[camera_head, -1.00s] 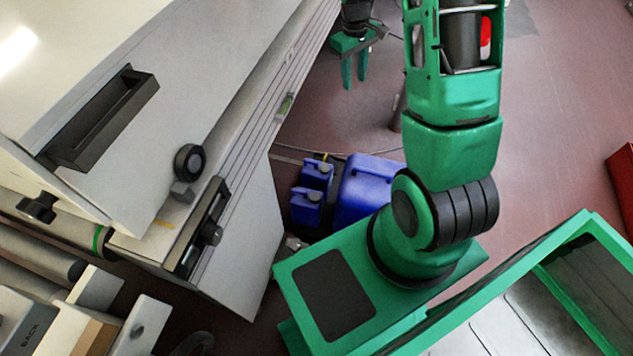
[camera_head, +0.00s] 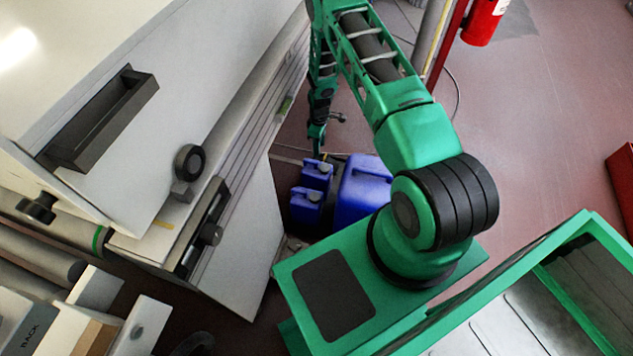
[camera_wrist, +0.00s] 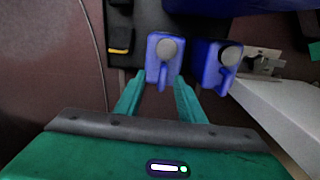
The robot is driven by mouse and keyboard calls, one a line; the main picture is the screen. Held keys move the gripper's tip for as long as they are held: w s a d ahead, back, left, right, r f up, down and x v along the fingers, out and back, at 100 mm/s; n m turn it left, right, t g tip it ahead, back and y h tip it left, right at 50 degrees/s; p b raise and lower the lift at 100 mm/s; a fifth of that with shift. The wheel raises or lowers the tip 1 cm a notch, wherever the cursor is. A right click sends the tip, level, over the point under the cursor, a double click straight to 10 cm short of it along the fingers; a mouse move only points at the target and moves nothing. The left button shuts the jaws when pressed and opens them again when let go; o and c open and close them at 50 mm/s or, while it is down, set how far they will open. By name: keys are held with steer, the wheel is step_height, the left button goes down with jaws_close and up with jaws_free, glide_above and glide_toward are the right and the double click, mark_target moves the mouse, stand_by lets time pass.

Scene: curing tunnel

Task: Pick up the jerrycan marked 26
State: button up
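Two small blue jerrycans with grey caps stand side by side. In the head view one is farther (camera_head: 316,174) and one nearer (camera_head: 306,205); in the wrist view one is near the middle (camera_wrist: 157,72) and one to its right (camera_wrist: 208,72). A larger blue container (camera_head: 362,190) stands beside them. No number is readable, so I cannot tell which is 26. My gripper (camera_head: 317,146) is just above the farther small jerrycan. In the wrist view my gripper (camera_wrist: 160,85) is open, its fingers on either side of the middle jerrycan's near end; contact is not clear.
A pale cabinet (camera_head: 245,240) stands close on the left of the jerrycans; its edge (camera_wrist: 285,115) shows at the right in the wrist view. A black item with a yellow band (camera_wrist: 121,40) lies left of the jerrycans. A red extinguisher (camera_head: 485,20) is at the back.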

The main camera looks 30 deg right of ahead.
mark_target(317, 162)
step_height(317, 162, down, 6)
steer(key=shift+a+f, duration=0.1)
steer(key=shift+s+a+f, duration=0.1)
steer(key=shift+a+f, duration=0.1)
steer(key=shift+f, duration=1.15)
steer(key=shift+s+a+f, duration=0.1)
steer(key=shift+a+f, duration=0.05)
steer(key=shift+f, duration=1.15)
jaws_close()
steer(key=shift+r, duration=0.1)
